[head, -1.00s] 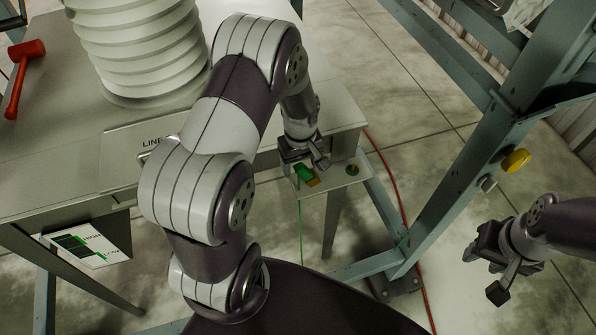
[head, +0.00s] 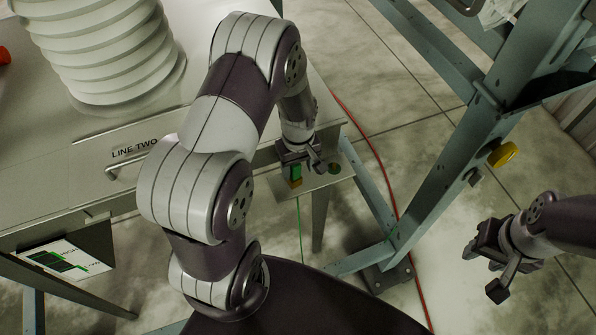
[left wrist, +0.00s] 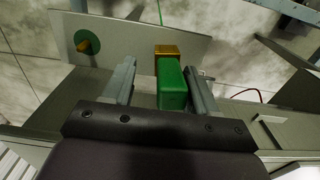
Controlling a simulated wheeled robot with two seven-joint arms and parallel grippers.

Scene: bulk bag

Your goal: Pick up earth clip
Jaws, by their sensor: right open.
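The earth clip, a green block with a brass end, is at the small plate on the table's side in the head view (head: 295,174). It also shows in the left wrist view (left wrist: 172,86). My left gripper (head: 306,164) is over the plate, and its two fingers in the left wrist view (left wrist: 160,88) stand apart on either side of the clip. A gap shows between the clip and the left-hand finger; the other finger is close, and contact cannot be told. My right gripper (head: 490,268) is open and empty at the right.
The small plate (left wrist: 130,38) also bears a round green disc with a brass stud (left wrist: 87,42). A green cable (head: 300,225) hangs below it. A teal steel frame (head: 437,180) with a yellow knob (head: 503,155) stands right of the table. A red cable (head: 384,180) runs along the floor.

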